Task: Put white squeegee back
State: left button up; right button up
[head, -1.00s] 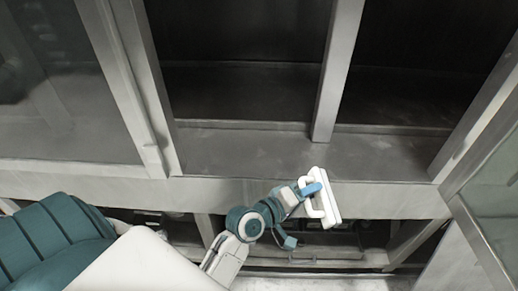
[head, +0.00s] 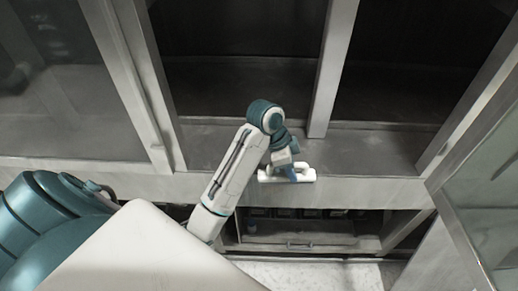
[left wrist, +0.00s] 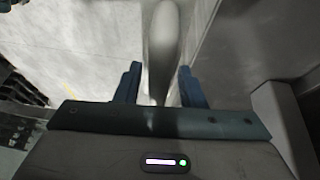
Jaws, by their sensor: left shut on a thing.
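A white squeegee (head: 305,177) with a loop-like handle is in the head view, in front of the metal ledge of the washer. My left gripper (head: 292,173) is shut on its handle and holds it roughly level, its long side running left to right. In the left wrist view, the pale handle (left wrist: 162,45) stands between the two dark blue fingers. Part of the squeegee is hidden behind the gripper. I cannot tell whether it touches the ledge. My right gripper is not in view.
The metal ledge (head: 375,150) runs under two dark openings split by an upright post (head: 334,75). A glass panel (head: 490,190) stands at the right. Pale floor shows at the bottom.

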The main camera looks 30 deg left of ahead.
pick_arm(q)
jog(key=shift+m, duration=0.3)
jog(key=w+a+b, duration=0.2)
jog(key=a+b, duration=0.1)
jog(key=a, duration=0.1)
jog(key=w+a+f+b, duration=0.1)
jog(key=w+a+b, duration=0.1)
jog(key=a+b, duration=0.1)
jog(key=w+a+b, duration=0.2)
jog(key=a+b, duration=0.1)
jog(key=a, duration=0.2)
jog(key=shift+w+f, duration=0.1)
jog(key=shift+f, duration=0.05)
jog(key=a, duration=0.1)
jog(key=w, duration=0.1)
jog(key=a, duration=0.1)
jog(key=shift+w+a+r, duration=0.25)
jog(key=shift+w+a, duration=0.05)
jog(key=shift+a, duration=0.05)
jog(key=shift+a+f+p, duration=0.1)
jog(key=shift+f+p, duration=0.05)
jog(key=shift+p, duration=0.15)
notch_tip(320, 180, down, 3)
jog(key=shift+r+p, duration=0.1)
jog(key=shift+p, duration=0.65)
jog(key=shift+f, duration=0.25)
jog(key=o, duration=1)
jog(key=shift+c, duration=0.2)
